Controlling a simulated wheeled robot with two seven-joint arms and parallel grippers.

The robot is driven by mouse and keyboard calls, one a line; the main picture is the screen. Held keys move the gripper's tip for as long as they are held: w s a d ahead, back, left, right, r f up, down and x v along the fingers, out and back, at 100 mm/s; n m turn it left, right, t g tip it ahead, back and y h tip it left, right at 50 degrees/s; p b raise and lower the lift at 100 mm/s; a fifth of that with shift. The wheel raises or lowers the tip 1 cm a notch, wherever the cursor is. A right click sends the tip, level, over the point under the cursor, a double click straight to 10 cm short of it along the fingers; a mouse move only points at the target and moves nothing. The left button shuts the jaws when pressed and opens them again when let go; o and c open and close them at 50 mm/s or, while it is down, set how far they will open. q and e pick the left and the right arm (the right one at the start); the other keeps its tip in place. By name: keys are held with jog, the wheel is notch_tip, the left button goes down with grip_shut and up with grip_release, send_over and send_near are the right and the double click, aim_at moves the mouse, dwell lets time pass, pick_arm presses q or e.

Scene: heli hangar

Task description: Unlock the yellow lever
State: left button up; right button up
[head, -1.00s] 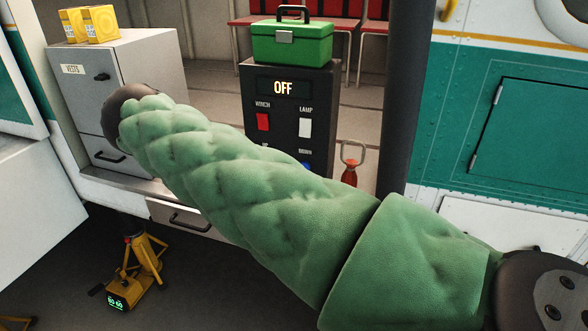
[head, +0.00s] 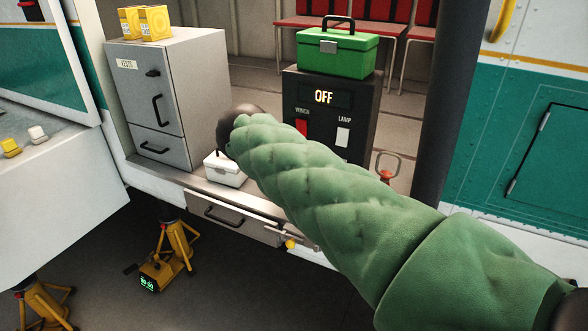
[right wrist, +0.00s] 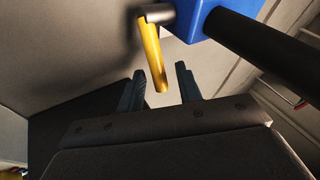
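The yellow lever (right wrist: 152,58) hangs from a grey pivot beside a blue housing (right wrist: 215,18) in the right wrist view. My right gripper (right wrist: 159,72) is open, with its two dark fingers apart. The lever's lower end appears between the fingertips in the picture; I see no clear contact. In the head view my green-sleeved right arm crosses the middle and right, and its gripper is hidden. A small yellow knob (head: 291,244) shows under the step by the arm; I cannot tell whether it belongs to the lever. My left gripper is not in view.
A grey cabinet (head: 195,95), a white box (head: 225,170) and a black panel reading OFF (head: 323,97) under a green toolbox (head: 338,55) stand inside the doorway. A drawer (head: 230,215) is below the step. Yellow jacks (head: 170,262) stand on the floor.

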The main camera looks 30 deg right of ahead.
jog(key=shift+w+d+f, duration=0.1)
jog(key=shift+d+f, duration=0.1)
jog(key=shift+f, duration=0.15)
grip_shut()
